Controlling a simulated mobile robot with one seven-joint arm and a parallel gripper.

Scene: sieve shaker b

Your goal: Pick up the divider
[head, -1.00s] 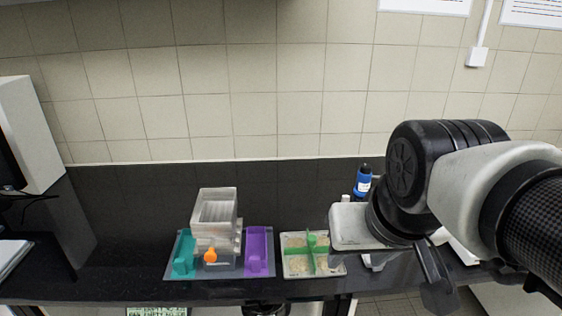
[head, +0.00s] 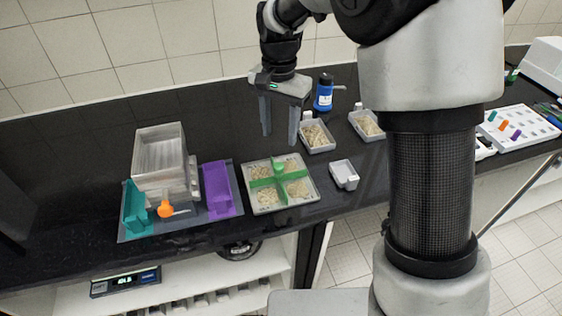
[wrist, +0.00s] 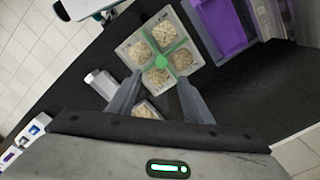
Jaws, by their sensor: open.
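The divider (head: 281,183) is a green cross standing in a square grey tray (head: 257,209). It splits the tray into compartments that hold pale grains. The divider also shows in the wrist view (wrist: 161,62), with the tray (wrist: 186,22) around it, beyond my fingertips. My gripper (head: 279,140) is open and empty, fingers pointing down, behind the tray in the head view and apart from the divider. In the wrist view my gripper (wrist: 158,85) has its two fingers spread, one on each side of the picture's middle.
Two small grain trays (head: 316,136) (head: 367,125), an empty white scoop (head: 344,175) and a blue bottle (head: 323,93) are right.

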